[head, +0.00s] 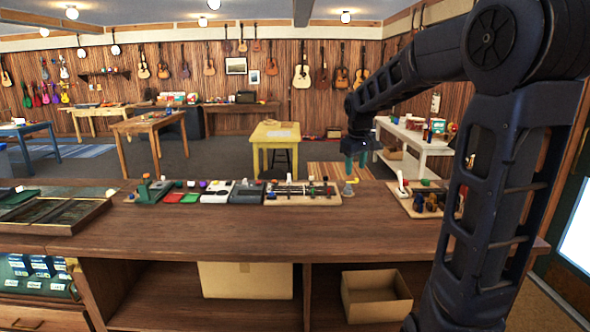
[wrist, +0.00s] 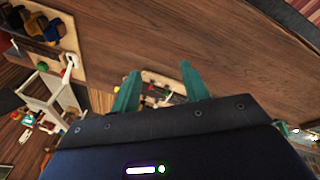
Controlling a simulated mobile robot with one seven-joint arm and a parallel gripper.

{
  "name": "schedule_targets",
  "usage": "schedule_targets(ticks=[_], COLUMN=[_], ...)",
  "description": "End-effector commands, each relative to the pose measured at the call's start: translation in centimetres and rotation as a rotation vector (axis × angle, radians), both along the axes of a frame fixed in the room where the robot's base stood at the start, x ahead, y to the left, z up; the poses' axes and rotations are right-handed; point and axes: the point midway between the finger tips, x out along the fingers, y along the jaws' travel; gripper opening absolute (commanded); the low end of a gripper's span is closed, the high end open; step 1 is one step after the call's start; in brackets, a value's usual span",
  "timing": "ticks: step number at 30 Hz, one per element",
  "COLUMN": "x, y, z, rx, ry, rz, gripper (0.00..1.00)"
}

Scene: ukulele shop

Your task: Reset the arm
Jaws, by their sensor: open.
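My gripper (head: 356,160) is at the end of my dark arm, which reaches in from the right in the head view. It hangs above the far edge of the brown wooden counter (head: 250,222). Its teal fingers also show in the wrist view (wrist: 160,92), spread apart with a gap between them. I see nothing held between the fingers.
Boards with small parts (head: 302,194) line the counter's back edge, and another board (head: 418,208) lies at right beside my arm. A wooden tray (head: 55,226) is at left. The counter's front middle is clear. Open cardboard box (head: 374,312) sits on the shelf below.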

Motion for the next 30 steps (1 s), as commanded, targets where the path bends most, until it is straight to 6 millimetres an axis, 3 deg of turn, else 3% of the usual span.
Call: schedule_targets(ticks=[11,21,30], x=[-10.8,-20.0,-25.4], y=[-3.6,-6.4,-7.8], z=[1.0,-0.5,-2.7], rx=[0.039,0.135,0.220], ry=[-0.068,-0.121,-0.144], rz=[-0.227,-0.423,-0.540], gripper=[0.45,0.45,0.45])
